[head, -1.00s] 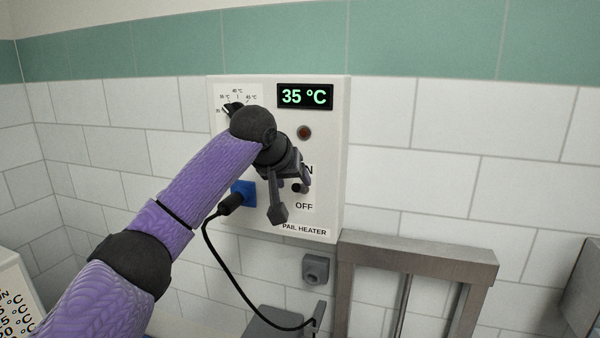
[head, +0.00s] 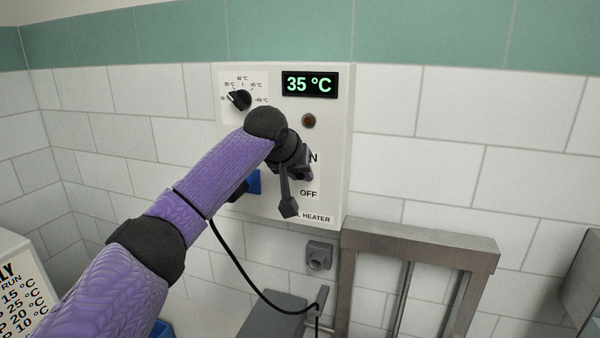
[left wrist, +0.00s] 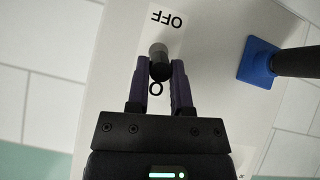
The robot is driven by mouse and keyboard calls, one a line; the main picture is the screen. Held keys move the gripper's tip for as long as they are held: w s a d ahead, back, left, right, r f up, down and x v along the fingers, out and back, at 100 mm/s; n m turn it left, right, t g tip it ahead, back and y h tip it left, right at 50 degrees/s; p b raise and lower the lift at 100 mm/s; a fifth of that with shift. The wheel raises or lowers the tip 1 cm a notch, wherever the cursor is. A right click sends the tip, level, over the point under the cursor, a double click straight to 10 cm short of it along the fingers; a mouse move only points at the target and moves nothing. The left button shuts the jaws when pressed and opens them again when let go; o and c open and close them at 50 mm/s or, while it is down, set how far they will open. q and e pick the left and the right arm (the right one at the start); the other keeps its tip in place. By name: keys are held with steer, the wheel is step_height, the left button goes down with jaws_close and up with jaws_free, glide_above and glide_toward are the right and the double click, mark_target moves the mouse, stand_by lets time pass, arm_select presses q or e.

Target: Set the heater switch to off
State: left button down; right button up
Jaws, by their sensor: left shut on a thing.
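The white pail heater box (head: 335,150) hangs on the tiled wall, with a green 35 °C display (head: 309,84). My left gripper (head: 297,188) is in front of its lower right part, over the switch plate. In the left wrist view, which shows the panel upside down, the small heater switch lever (left wrist: 158,50) has a grey tip and dark base. My left gripper (left wrist: 160,75) is shut on it. The OFF label (head: 308,194) shows below and the ON label is partly covered. The gripper hides the lever in the head view. My right gripper is not in view.
A dark red lamp (head: 309,121) looks unlit. A black temperature dial (head: 240,100) is at upper left of the box. A blue socket (head: 253,182) with a black plug and hanging cable is left of my gripper. A metal frame (head: 420,235) stands below right.

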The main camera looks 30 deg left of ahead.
arm_select(q)
steer(key=shift+s+f+t+y+b, duration=0.1)
steer(key=shift+f+t+y+b, duration=0.25)
steer(key=shift+f+t+b, duration=2)
steer(key=shift+s+r+t+y+b, duration=0.1)
steer(key=shift+r+t+y+b, duration=0.5)
steer(key=shift+b, duration=3.9)
steer(key=shift+s+f+t+y+b, duration=0.15)
steer(key=shift+f+t+b, duration=0.6)
steer(key=shift+t+b, duration=1.95)
steer(key=shift+w+g+b, duration=0.1)
steer(key=shift+g+b, duration=0.6)
steer(key=shift+g, duration=0.05)
steer(key=c, duration=0.5)
jaws_free()
